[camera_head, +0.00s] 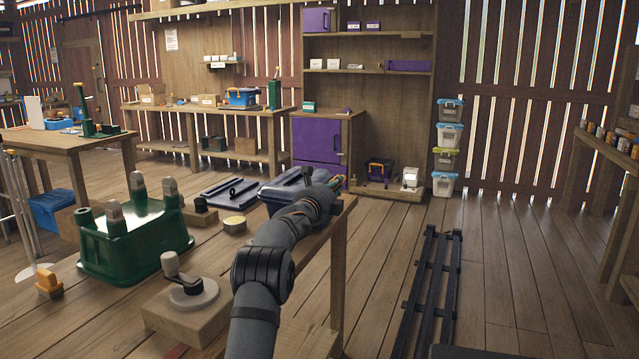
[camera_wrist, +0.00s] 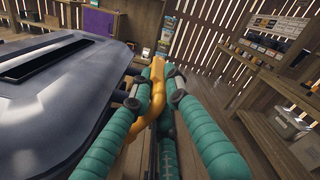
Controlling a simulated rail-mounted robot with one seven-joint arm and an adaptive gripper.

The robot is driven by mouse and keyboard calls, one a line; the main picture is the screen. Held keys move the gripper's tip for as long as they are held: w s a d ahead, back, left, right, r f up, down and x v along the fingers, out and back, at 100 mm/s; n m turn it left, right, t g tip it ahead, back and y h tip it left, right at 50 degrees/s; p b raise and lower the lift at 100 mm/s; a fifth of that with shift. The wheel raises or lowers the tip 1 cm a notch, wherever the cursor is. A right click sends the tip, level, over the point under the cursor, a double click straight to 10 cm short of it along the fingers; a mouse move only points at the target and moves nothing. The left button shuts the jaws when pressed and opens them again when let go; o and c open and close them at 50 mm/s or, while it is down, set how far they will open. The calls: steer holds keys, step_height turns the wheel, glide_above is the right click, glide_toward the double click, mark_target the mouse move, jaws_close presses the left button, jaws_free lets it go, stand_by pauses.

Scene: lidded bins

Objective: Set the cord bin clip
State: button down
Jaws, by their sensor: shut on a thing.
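A dark blue bin with its lid on (camera_head: 288,190) stands on the workbench in the head view. Its lid (camera_wrist: 60,85) fills the left of the wrist view, with a long dark handle slot on top. A yellow-orange clip (camera_wrist: 132,104) sits at the bin's right edge. My gripper (camera_wrist: 158,80) has teal fingers and is shut on the clip beside the lid's rim. I cannot tell whether the clip is latched over the rim. In the head view my arm hides most of the gripper and the bin's near side.
A loose dark lid (camera_head: 228,190), a green upturned tub (camera_head: 135,240) and a round knob on a wooden block (camera_head: 190,290) are on the left. A purple cabinet (camera_head: 318,140) stands behind. Stacked bins (camera_head: 447,155) stand by the back wall. The floor at right holds a black rack (camera_head: 430,285).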

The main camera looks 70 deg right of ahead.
steer(key=shift+s+r+n, duration=0.1)
steer(key=shift+n, duration=0.5)
steer(key=c, duration=1.9)
jaws_free()
steer(key=shift+s, duration=0.1)
steer(key=shift+o, duration=0.8)
steer(key=shift+w, duration=0.2)
steer(key=w+a, duration=0.1)
steer(key=a, duration=1.1)
